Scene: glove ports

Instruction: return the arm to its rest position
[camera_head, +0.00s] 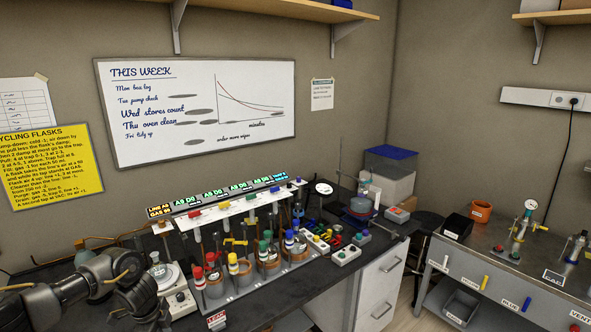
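My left arm reaches in from the lower left and bends down at the front edge of the bench. Its dark links run out of the picture at the bottom, and I see no gripper fingers on it. My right arm and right gripper are not in view. Just beyond my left arm, a clear flask (158,268) stands on a white hotplate-like unit (178,300).
A rack of valves with a white top rail (235,208) and several color-capped flasks stands close to the right of my arm. A control box (346,255) sits farther right. A side bench (540,268) with fittings is at the right. A whiteboard (200,100) hangs behind.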

